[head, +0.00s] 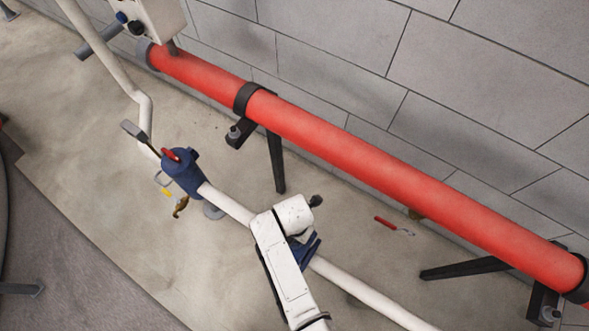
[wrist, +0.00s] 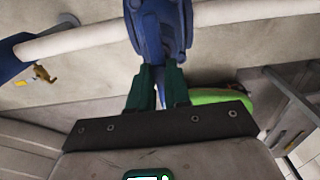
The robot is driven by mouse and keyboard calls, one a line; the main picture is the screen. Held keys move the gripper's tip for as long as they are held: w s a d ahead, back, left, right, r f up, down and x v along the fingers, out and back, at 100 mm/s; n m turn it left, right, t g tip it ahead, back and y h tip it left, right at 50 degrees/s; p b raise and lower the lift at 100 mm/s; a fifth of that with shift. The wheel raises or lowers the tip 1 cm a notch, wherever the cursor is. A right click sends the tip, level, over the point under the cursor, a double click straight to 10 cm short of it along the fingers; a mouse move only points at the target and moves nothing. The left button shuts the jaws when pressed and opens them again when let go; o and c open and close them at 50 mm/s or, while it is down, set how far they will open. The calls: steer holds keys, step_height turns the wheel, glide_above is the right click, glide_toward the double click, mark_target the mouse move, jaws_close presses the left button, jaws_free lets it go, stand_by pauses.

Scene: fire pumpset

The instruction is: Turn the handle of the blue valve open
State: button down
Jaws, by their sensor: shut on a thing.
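The blue valve (wrist: 158,22) sits on the white pipe at the top middle of the wrist view. In the head view, only a part of the blue valve (head: 311,246) shows beside my white wrist, which hides the rest. My gripper (wrist: 160,76) has its two dark green fingers on either side of the valve's blue handle (wrist: 160,92) and is shut on it. The handle points down from the valve body toward my palm in the wrist view. In the head view my arm covers the fingers.
A thick red pipe (head: 370,170) on black brackets runs along the grey block wall. A larger blue fitting (head: 183,175) with a red part stands on the white pipe (head: 228,205) at left, beside a small brass item (head: 180,207). A green object (wrist: 222,96) is right of my fingers.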

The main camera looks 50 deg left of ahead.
steer(key=shift+s+d+f, duration=0.2)
steer(key=shift+s, duration=0.1)
steer(key=c, duration=1.3)
jaws_free()
steer(key=shift+o, duration=1.1)
steer(key=shift+w+a+r, duration=0.15)
steer(key=shift+w, duration=0.05)
steer(key=shift+r, duration=0.1)
step_height(320, 180, up, 11)
steer(key=p, duration=0.1)
steer(key=shift+p, duration=0.35)
